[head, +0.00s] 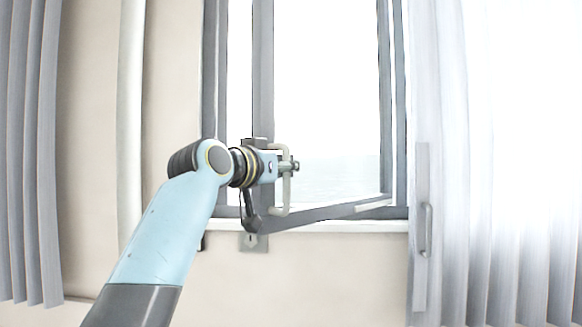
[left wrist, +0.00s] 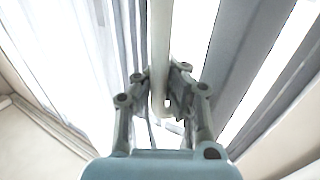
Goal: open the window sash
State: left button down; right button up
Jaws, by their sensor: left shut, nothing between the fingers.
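The grey-framed window sash (head: 320,213) stands ajar, its lower rail slanting into the room from the frame at the right. Its near upright stile (head: 263,70) is at the left. A pale bar handle (head: 286,195) is on that stile; it also shows in the left wrist view (left wrist: 160,45). My left gripper (head: 292,166) is at the handle, partly hiding it and the stile. In the left wrist view my left gripper (left wrist: 160,95) has the handle bar showing at its fingertips. It is shut with nothing gripped. My right gripper is not in view.
The fixed window frame (head: 399,100) stands at the right above the sill (head: 375,226). A grey upright strip with a pull (head: 421,265) hangs before the right curtain (head: 500,150). A left curtain (head: 30,150) and a pale vertical pipe (head: 131,110) are at the left.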

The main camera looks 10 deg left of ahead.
pick_arm(q)
jog(key=shift+a+f, duration=0.1)
jog(key=shift+f, duration=0.25)
jog(key=c, duration=1.5)
grip_release()
jog(key=shift+s+a+r, duration=0.3)
jog(key=shift+s+a, duration=0.15)
jog(key=shift+o, duration=1.1)
jog(key=shift+w+d, duration=0.25)
jog(key=shift+d, duration=0.05)
jog(key=shift+s, duration=0.1)
jog(key=v, duration=1.2)
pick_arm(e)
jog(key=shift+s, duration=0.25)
pick_arm(q)
jog(key=shift+f, duration=0.1)
